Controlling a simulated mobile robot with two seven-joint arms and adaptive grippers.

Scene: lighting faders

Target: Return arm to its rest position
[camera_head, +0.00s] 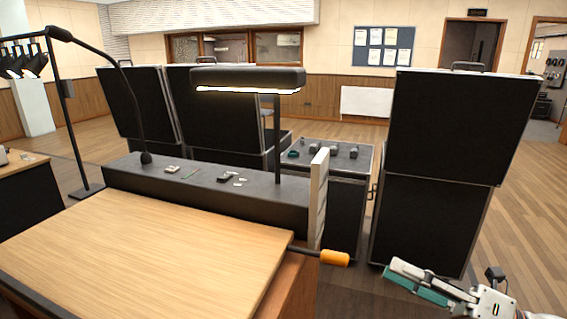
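My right gripper (389,269) is at the lower right, beyond the right side of the wooden desk (150,250). Its pale finger and a teal strip lie close along each other, pointing left. I cannot tell from this angle whether it is open or shut, and no held object is clear. It is apart from the orange-ended handle (334,258) that sticks out at the desk's right edge. My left gripper is not in view. No faders can be made out on the bare desk top.
A dark ledge (220,193) with small items, a lamp (247,78) and a gooseneck stalk (120,75) runs behind the desk. Tall black cases (455,130) and a low case with small items (345,170) stand behind. Floor at the far right is free.

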